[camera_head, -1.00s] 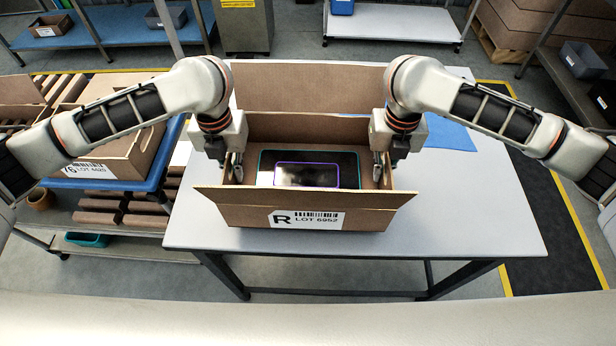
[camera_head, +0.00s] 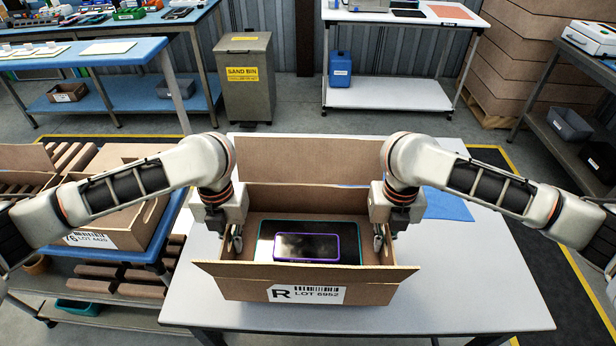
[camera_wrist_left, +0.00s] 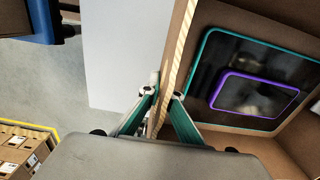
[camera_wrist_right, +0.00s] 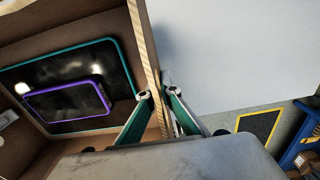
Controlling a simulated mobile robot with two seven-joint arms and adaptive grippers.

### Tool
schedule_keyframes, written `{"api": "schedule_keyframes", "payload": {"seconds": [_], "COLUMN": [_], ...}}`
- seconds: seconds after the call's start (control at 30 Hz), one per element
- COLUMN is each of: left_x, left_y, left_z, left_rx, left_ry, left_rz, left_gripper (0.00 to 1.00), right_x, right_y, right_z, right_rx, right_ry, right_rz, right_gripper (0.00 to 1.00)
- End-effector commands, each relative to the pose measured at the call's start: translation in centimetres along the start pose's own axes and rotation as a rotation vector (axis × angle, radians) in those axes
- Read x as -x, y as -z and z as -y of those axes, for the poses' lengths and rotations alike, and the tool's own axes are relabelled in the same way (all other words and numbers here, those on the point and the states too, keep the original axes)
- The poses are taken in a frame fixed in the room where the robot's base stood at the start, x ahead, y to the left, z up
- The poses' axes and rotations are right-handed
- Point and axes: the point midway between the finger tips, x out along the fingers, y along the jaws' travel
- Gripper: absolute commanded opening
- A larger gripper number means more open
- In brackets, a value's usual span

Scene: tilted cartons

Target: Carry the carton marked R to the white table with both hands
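The open carton marked R (camera_head: 240,285) is over the white table (camera_head: 460,290) near its front edge and looks level. I cannot tell whether its base touches the tabletop. A teal-edged tablet (camera_head: 262,246) lies in it with a smaller purple-edged device (camera_head: 307,247) on top. My left gripper (camera_head: 236,242) has its fingers on both faces of the carton's left wall, closed on it in the left wrist view (camera_wrist_left: 163,95). My right gripper (camera_head: 378,240) is closed likewise on the right wall, as the right wrist view (camera_wrist_right: 159,95) shows. The carton's underside is hidden.
A blue sheet (camera_head: 450,204) lies on the table right of the carton. Another open carton (camera_head: 120,222) stands on a blue-topped cart at left. A sand bin (camera_head: 246,85) and a white bench (camera_head: 400,110) stand behind.

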Motion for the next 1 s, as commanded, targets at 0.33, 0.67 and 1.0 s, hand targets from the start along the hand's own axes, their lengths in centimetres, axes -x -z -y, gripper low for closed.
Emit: {"api": "schedule_keyframes", "payload": {"seconds": [0.33, 0.67, 1.0], "left_x": [1.0, 4.5, 8.4], "left_y": [-0.1, 0.2, 0.7], "left_z": [-0.2, -0.2, -0.2], "left_rx": [0.0, 0.0, 0.001], "left_ry": [-0.004, -0.004, -0.005], "left_rz": [0.005, 0.006, 0.007], "left_gripper": [0.0, 0.0, 0.0], "right_x": [1.0, 4.5, 8.4], "right_y": [-0.1, 0.2, 0.7], "right_z": [0.2, 0.2, 0.3], "right_rx": [-0.001, -0.001, -0.002], "right_ry": [0.003, 0.004, 0.004], "right_rz": [0.005, 0.007, 0.007], "right_gripper": [0.0, 0.0, 0.0]}}
